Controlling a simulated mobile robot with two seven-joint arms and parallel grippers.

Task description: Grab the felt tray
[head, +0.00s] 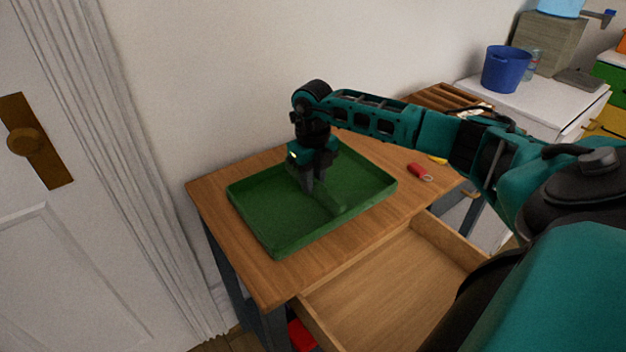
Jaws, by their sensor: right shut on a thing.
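The green felt tray (285,228) lies on the wooden top of a small table, in the middle of the head view. It is a shallow rectangle with low raised walls. My left gripper is not in view.
The wooden table (213,190) has an open, empty drawer (385,290) at its front. A red object (419,171) and a small yellow one (437,159) lie right of the tray. A blue bucket (505,70) stands on a white cabinet behind. A white door (75,230) is at left.

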